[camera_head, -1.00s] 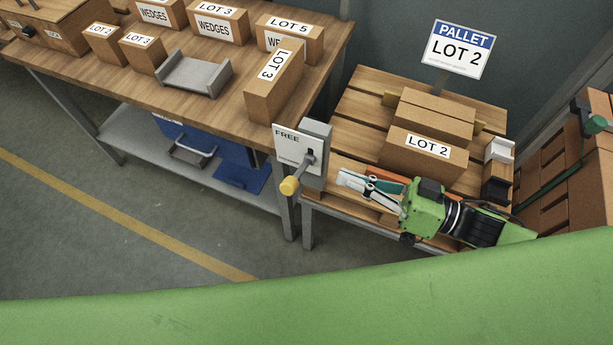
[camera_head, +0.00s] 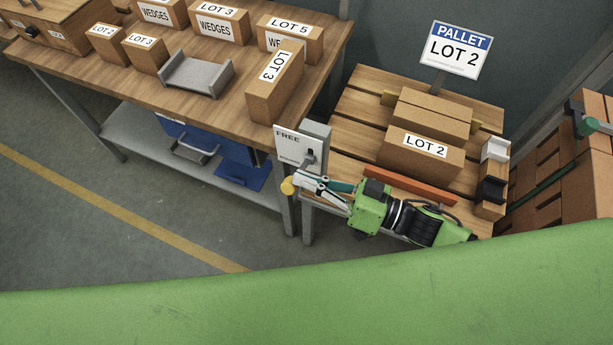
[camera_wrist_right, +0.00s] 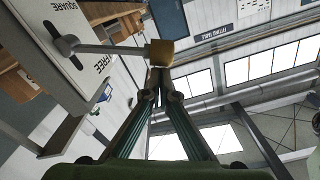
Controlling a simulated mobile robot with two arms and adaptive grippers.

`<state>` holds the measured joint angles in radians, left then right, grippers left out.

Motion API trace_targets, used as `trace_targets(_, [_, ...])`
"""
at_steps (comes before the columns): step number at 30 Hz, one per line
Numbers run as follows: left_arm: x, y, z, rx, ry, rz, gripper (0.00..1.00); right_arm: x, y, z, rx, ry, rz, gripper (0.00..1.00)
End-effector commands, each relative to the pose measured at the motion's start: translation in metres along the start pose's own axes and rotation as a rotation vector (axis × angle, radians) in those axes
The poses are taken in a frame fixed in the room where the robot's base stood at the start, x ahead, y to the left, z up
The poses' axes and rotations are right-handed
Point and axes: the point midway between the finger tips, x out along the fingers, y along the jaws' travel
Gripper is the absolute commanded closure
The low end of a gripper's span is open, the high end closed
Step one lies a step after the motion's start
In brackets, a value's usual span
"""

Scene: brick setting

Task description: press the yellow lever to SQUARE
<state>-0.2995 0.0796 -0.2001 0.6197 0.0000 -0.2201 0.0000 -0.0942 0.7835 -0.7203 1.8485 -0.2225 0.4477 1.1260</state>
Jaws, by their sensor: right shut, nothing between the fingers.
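The lever's yellow knob (camera_head: 287,186) shows at the left of my right gripper (camera_head: 298,181) in the head view. The knob and its grey rod (camera_wrist_right: 108,49) show large in the right wrist view, where the knob (camera_wrist_right: 161,53) is just beyond the closed fingertips (camera_wrist_right: 158,76). I cannot tell whether they touch. The lever box (camera_head: 318,146) has a white plate (camera_head: 294,146) reading FREE at its upper end; the wrist view also shows SQUARE on the plate (camera_wrist_right: 60,35). My gripper is shut and empty and partly hides the lever in the head view. My left gripper is out of view.
The wooden table (camera_head: 120,75) holds several labelled boxes and a grey cradle (camera_head: 195,74). The pallet (camera_head: 352,105) at right carries LOT 2 boxes (camera_head: 423,152) and an orange bar (camera_head: 410,186). A table leg stands below the lever. Open floor (camera_head: 60,230) lies at left.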

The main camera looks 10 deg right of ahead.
Motion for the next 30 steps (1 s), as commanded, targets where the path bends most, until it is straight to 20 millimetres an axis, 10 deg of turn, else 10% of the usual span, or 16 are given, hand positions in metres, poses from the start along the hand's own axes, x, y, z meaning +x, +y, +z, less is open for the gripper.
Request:
trace_targets(16, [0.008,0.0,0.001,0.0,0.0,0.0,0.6,0.0,-0.002,0.015,-0.097,0.0,-0.001,1.0])
trace_targets(30, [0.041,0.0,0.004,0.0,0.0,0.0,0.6,-0.002,0.002,0.069,-0.497,-0.001,-0.006,1.0])
